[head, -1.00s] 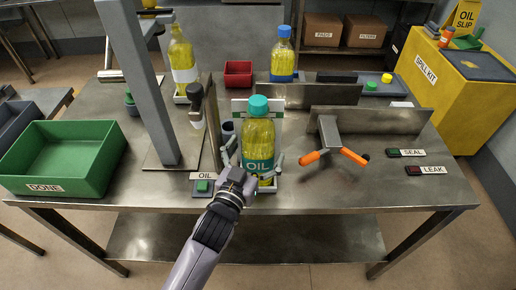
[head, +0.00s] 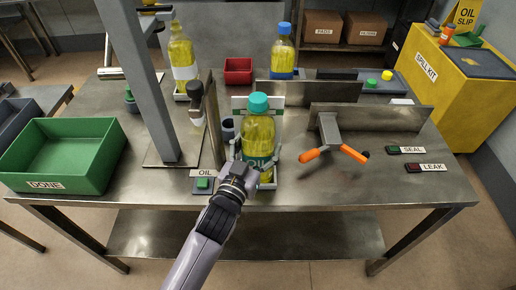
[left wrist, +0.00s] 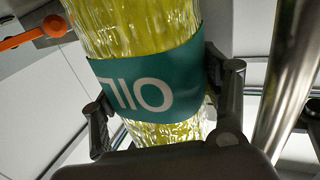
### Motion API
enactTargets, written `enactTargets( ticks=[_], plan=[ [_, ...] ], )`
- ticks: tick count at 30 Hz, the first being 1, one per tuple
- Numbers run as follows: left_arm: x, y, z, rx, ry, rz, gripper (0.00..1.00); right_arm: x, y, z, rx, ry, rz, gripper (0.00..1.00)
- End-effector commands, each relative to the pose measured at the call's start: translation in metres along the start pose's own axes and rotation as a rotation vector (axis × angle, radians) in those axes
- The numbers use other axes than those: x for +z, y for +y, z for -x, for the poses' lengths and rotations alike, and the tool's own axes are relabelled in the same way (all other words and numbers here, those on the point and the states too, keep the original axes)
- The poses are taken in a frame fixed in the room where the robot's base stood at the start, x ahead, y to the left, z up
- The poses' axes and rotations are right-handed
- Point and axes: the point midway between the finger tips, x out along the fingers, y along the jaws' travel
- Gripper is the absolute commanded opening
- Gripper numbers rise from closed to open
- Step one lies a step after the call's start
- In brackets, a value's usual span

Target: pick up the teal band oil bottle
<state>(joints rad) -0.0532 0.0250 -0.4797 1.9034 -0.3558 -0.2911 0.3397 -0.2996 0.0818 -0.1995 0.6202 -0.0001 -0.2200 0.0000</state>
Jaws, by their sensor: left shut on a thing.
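The teal band oil bottle (head: 258,135) stands upright near the front middle of the table, with yellow oil, a teal cap and a teal band reading OIL. My left gripper (head: 255,168) is shut on it from the front, at band height. In the left wrist view the bottle (left wrist: 150,35) fills the middle, with one finger of my left gripper (left wrist: 160,105) on each side of the band. The bottle's base is mostly hidden behind the gripper, so I cannot tell whether it is lifted. My right gripper is not in view.
An orange-handled clamp (head: 335,145) and metal dividers (head: 400,118) stand right of the bottle. A grey post (head: 150,85) and a black-topped tool (head: 196,95) are left. Other bottles (head: 282,55) stand behind.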

Motion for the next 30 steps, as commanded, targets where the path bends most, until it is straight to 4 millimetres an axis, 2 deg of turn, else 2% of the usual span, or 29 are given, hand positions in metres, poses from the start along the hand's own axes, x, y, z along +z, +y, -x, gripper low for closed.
enactTargets(
  ticks=[2,19,30],
  plan=[
    [0.0002,0.0002,0.0001,0.0,0.0,0.0,0.46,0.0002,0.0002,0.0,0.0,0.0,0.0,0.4],
    [0.0003,0.0003,0.0001,0.001,0.0,0.0,0.08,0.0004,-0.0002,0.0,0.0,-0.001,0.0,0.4],
    [-0.0083,0.0004,-0.0004,0.001,0.011,0.0,0.08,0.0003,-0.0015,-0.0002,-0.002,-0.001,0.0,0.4]
  ],
)
